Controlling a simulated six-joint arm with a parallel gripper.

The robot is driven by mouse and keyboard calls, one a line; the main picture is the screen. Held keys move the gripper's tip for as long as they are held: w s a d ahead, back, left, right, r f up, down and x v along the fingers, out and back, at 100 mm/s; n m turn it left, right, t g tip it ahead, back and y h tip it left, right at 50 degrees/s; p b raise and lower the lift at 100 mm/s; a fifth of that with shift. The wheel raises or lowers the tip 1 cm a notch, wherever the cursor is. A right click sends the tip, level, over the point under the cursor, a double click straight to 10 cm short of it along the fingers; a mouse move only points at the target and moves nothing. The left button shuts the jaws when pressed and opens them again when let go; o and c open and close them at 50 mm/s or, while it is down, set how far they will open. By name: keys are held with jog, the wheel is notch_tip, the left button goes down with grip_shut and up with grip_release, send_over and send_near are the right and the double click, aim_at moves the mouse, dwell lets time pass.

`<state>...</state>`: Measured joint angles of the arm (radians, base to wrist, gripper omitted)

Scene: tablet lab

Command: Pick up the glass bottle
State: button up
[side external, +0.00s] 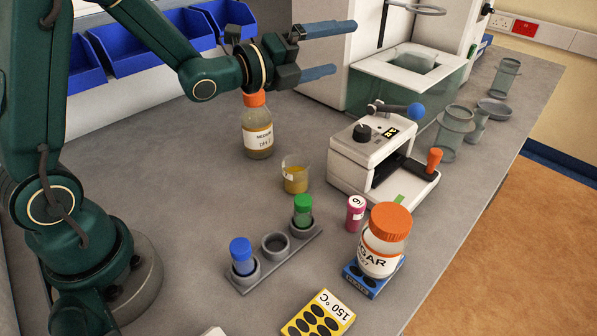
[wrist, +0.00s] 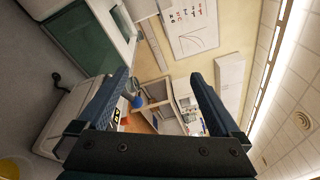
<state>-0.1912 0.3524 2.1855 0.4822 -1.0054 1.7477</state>
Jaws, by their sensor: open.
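Two orange-capped glass bottles show in the side external view. One glass bottle (side external: 257,141), with a white label and brownish contents, stands upright on the bench below my wrist. The other, labelled AGAR (side external: 381,244), stands on a blue block at the front right. I cannot tell which one the task means. My gripper (side external: 345,48) is open and empty, its blue fingers pointing right, above and to the right of the nearer-to-wrist bottle. The wrist link slightly overlaps that bottle's cap in the picture. In the wrist view the open gripper (wrist: 160,78) has nothing between its fingers, and neither bottle shows clearly.
A beaker of yellow liquid (side external: 295,175) stands close to the labelled bottle. A white device with a blue knob (side external: 352,155) is to its right. A tube rack (side external: 277,253) and pink vial (side external: 355,213) are in front. Blue bins (side external: 150,42) line the back.

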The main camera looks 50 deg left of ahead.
jog(key=w+a+n+y, duration=0.2)
jog(key=a+n+y, duration=0.3)
jog(key=n, duration=0.7)
jog(key=n+g+y, duration=0.9)
jog(key=n+y, duration=0.1)
jog(key=n, duration=1.4)
send_over(255, 116)
jog(key=f, duration=0.5)
jog(key=w+f, duration=0.1)
jog(key=f, duration=0.1)
jog(key=shift+a+f, duration=0.1)
jog(key=shift+f, duration=0.15)
jog(key=shift+g, duration=0.4)
jog(key=f, duration=0.7)
jog(key=shift+s+a, duration=0.15)
jog(key=shift+s, duration=0.15)
jog(key=shift+w+a+f, duration=0.1)
jog(key=shift+f, duration=0.35)
jog(key=shift+x, duration=2.4)
jog(key=shift+w, duration=0.1)
grip_shut()
